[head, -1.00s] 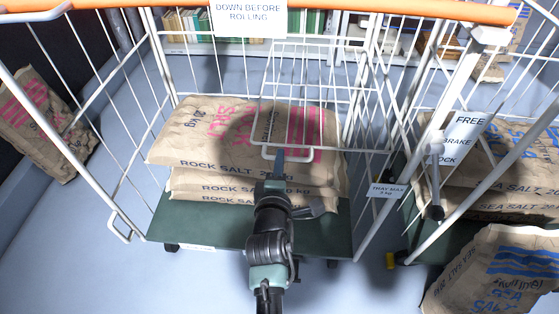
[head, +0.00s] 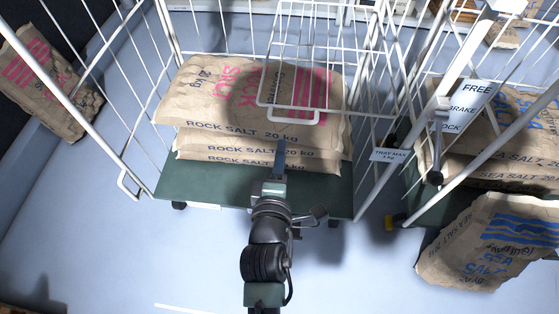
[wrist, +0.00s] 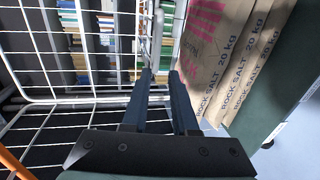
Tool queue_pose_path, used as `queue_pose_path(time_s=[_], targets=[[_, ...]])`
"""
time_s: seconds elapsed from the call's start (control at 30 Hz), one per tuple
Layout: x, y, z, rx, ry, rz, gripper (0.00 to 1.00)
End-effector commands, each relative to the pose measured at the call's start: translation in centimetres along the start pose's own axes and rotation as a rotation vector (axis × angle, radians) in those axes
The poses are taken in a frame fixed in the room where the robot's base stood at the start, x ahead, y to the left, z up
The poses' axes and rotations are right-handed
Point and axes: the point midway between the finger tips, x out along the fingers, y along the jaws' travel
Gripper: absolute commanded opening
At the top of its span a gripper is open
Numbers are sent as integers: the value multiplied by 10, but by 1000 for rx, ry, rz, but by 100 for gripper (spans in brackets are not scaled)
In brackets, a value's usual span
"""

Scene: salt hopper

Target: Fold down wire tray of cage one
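Cage one is the left white wire cage (head: 161,33) on a green base (head: 240,200). Its wire tray (head: 296,122) shows in the head view as a white wire frame with a small loop on its near edge, in front of the upper sacks. I cannot tell its exact angle. My gripper (head: 281,148) points away from me, just below that loop in the picture. In the wrist view my gripper (wrist: 161,76) has its two blue-grey fingers apart. White wires pass beyond the fingertips, and nothing is clearly held between them.
Stacked rock salt sacks (head: 240,105) lie on the green base. A second cage stands right, with a FREE BRAKE LOCK sign (head: 468,108) and a lever (head: 437,150). A sea salt sack (head: 490,245) and another sack (head: 50,85) are on the floor. The near floor is clear.

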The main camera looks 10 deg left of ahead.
Motion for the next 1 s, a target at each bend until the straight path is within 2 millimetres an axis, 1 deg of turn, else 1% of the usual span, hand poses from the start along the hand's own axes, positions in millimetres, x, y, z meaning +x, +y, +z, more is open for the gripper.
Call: queue_pose_path(time_s=[0.03,0.1,0.3,0.9,0.97,1.0], targets=[[-9,0,0,0,0,-2,27],[-17,0,0,1,0,-2,27],[-29,0,1,0,-1,0,27],[-30,0,0,0,-1,1,27],[-28,8,1,16,-2,14,27],[-26,18,3,40,-4,30,27]])
